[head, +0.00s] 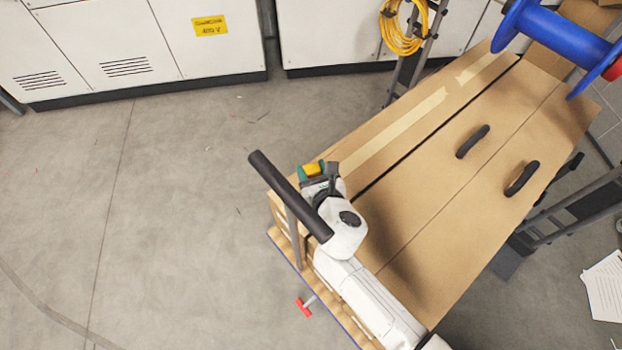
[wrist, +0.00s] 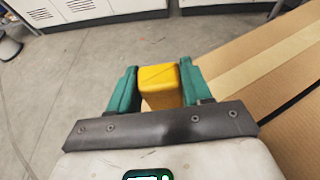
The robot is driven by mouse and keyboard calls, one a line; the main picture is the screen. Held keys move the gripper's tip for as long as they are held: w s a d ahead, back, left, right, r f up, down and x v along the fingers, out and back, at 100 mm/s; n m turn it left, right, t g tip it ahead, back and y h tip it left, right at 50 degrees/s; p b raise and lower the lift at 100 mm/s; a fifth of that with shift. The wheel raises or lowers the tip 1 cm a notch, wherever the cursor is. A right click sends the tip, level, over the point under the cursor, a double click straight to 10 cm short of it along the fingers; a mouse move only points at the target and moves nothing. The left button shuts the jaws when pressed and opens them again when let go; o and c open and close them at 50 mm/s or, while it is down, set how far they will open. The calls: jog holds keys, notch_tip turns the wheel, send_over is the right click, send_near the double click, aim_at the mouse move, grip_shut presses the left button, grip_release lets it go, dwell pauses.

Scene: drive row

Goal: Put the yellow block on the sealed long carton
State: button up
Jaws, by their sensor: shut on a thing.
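My gripper (wrist: 160,88) has green fingers and is shut on the yellow block (wrist: 160,76), which sits between the fingertips. In the head view the yellow block (head: 311,170) shows at the end of my white arm, by the near left end of the cartons. The sealed long carton (head: 402,124) is the left one of the long brown cartons, with pale tape along its top. In the wrist view its taped top (wrist: 262,66) lies just right of the gripper. Whether the block touches the carton cannot be told.
A dark handle bar (head: 290,195) crosses in front of my arm. Dark grips (head: 472,141) lie on the neighbouring carton top. A blue spool (head: 560,36) stands at the far end. Ladder and yellow cable (head: 400,30) stand beyond. Floor at left is clear.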

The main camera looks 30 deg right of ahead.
aim_at(311, 177)
jog(key=shift+w+a+f+b, duration=0.15)
jog(key=shift+f+b, duration=0.45)
jog(key=shift+f, duration=0.3)
jog(key=shift+w+d+f+b, duration=0.1)
jog(key=shift+f+b, duration=0.5)
jog(key=shift+f, duration=0.3)
jog(key=shift+f, duration=0.15)
jog(key=o, duration=1.1)
jog(key=shift+o, duration=0.2)
jog(key=shift+s+a+r, duration=0.1)
jog(key=shift+s+r, duration=0.05)
jog(key=shift+r, duration=0.1)
jog(key=p+v, duration=0.2)
jog(key=v, duration=0.9)
jog(key=shift+s, duration=0.4)
